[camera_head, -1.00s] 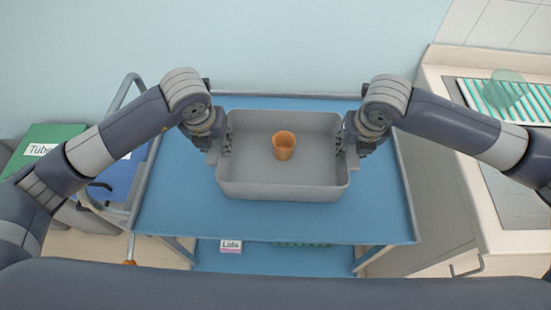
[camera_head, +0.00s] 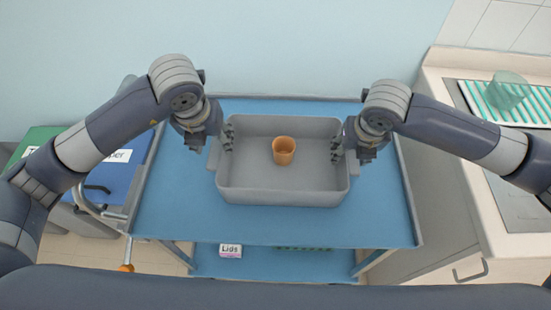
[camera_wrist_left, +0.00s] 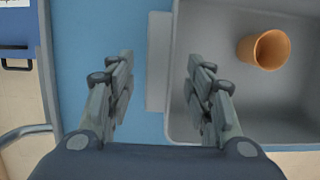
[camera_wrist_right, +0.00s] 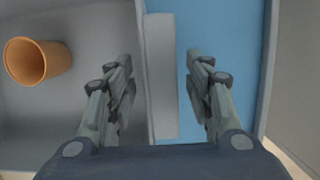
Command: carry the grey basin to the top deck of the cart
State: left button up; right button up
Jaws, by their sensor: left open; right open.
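The grey basin (camera_head: 285,193) rests on the blue top deck of the cart (camera_head: 170,205), with an orange cup (camera_head: 284,150) inside it. My left gripper (camera_head: 212,145) is open at the basin's left side. In the left wrist view its fingers (camera_wrist_left: 158,85) are apart, with the left handle ledge (camera_wrist_left: 157,60) between them and one finger over the basin's inside. My right gripper (camera_head: 350,148) is open at the right side. In the right wrist view its fingers (camera_wrist_right: 160,85) stand on either side of the right handle ledge (camera_wrist_right: 161,75). Neither is closed on the basin.
A lower deck (camera_head: 275,262) carries a box labelled Lids (camera_head: 231,250). A counter at the right holds a green ribbed rack (camera_head: 480,100) and a translucent green cup (camera_head: 508,90). A blue labelled bin (camera_head: 115,165) and a green one stand at the left. Deck space surrounds the basin.

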jog(key=shift+r, duration=0.15)
pick_arm(q)
jog(key=v, duration=0.7)
jog(key=shift+r, duration=0.15)
pick_arm(e)
jog(key=v, duration=1.1)
jog(key=shift+s+r, duration=0.2)
jog(key=shift+r, duration=0.1)
pick_arm(q)
jog(key=shift+s, duration=0.1)
